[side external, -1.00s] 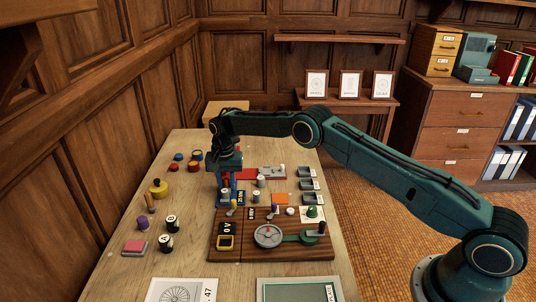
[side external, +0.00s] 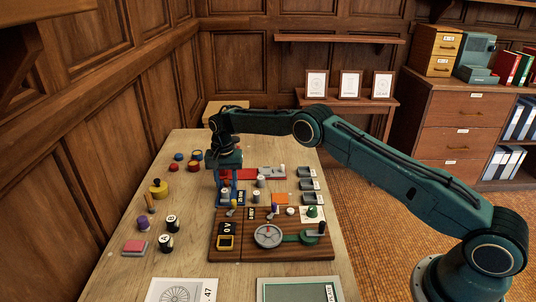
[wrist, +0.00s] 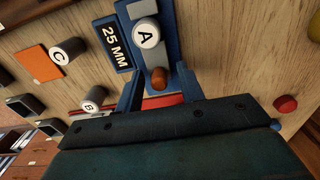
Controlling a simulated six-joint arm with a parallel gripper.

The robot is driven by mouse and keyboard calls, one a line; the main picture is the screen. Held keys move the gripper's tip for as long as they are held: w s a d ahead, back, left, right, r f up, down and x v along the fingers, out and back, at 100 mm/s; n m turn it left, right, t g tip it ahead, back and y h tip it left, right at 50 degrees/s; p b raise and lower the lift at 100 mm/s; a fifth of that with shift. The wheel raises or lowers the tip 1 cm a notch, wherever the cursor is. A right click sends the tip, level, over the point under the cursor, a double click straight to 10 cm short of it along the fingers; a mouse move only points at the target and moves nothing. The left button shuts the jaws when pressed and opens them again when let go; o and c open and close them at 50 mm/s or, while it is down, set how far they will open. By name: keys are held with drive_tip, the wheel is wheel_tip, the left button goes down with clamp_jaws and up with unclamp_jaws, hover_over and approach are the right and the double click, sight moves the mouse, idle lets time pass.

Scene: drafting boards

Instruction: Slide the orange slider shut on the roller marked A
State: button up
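The roller marked A (wrist: 146,34) has a white top and sits in a blue channel-shaped holder in the wrist view. The orange slider (wrist: 160,78) is a rounded orange-brown knob in the same channel, a short gap from the roller on the side nearer my gripper. My gripper (wrist: 159,86) is open, with one dark blue finger on each side of the knob. Gaps show between the knob and both fingers. In the side view my gripper (side external: 227,190) points down over the far part of the boards, and its fingers hide much of the holder and slider.
A 25 MM plate (wrist: 113,44) lies beside the holder. Rollers C (wrist: 66,50) and B (wrist: 95,98) stand to its left, with an orange square (wrist: 38,62) beyond.

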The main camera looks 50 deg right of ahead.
drive_tip(key=shift+r, duration=3.15)
drive_tip(key=shift+r, duration=0.45)
wheel_tip(320, 180, up, 8)
drive_tip(key=r+n, duration=0.1)
hover_over(234, 192)
drive_tip(key=s+d+r+n+t, duration=0.1)
drive_tip(key=s+r+n+t, duration=0.2)
drive_tip(key=s+r, duration=1.35)
drive_tip(key=s+r+n+t, duration=0.1)
drive_tip(key=s+r+n, duration=0.2)
drive_tip(key=s, duration=1.2)
drive_tip(key=s+f+n, duration=0.1)
drive_tip(key=s+f, duration=0.2)
drive_tip(key=s, duration=0.4)
drive_tip(key=s+d+f+n+t, duration=0.1)
drive_tip(key=s+f, duration=0.2)
drive_tip(key=s, duration=0.3)
drive_tip(key=shift+s+t, duration=0.3)
drive_tip(key=shift+s, duration=0.1)
